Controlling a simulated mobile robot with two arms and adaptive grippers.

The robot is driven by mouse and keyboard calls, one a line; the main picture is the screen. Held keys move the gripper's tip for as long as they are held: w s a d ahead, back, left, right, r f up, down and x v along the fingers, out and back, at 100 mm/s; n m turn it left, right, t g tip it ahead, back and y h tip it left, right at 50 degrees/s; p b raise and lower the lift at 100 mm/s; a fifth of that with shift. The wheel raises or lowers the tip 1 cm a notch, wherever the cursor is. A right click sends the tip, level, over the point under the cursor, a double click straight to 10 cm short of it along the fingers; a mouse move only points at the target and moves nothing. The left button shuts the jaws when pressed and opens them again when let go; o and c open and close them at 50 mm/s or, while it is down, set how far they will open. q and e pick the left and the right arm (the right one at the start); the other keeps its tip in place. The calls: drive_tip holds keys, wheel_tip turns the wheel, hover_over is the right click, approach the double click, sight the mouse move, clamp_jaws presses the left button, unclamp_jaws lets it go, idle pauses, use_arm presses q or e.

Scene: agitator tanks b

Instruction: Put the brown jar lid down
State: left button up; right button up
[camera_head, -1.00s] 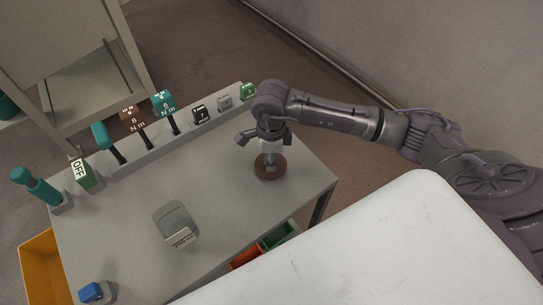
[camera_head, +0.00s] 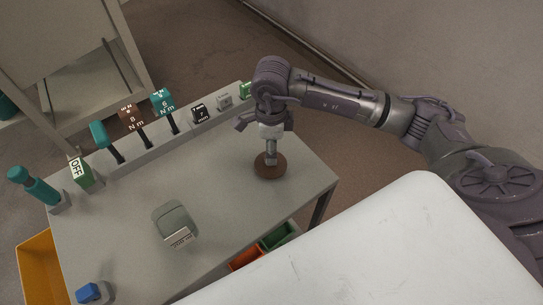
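The brown jar lid (camera_head: 257,170) is a flat round disc. It lies on the grey table near its right end, and a grey upright post (camera_head: 271,155) stands at its middle. My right gripper (camera_head: 266,127) is directly above the lid, pointing down. Its dark fingers look spread to either side, and none is seen closed on the lid. Whether the gripper's tip still touches the post is hard to tell. My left gripper is not in the picture.
A glass jar-like container with a white label (camera_head: 176,225) is on the table (camera_head: 120,225). A rail along the far edge holds several coloured tools and blocks. A blue item (camera_head: 90,292) is at front left. A white surface (camera_head: 400,245) fills the lower right.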

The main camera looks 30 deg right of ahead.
wheel_tip(320, 180, up, 7)
drive_tip(key=shift+r+b, duration=0.15)
drive_tip(key=shift+b, duration=0.3)
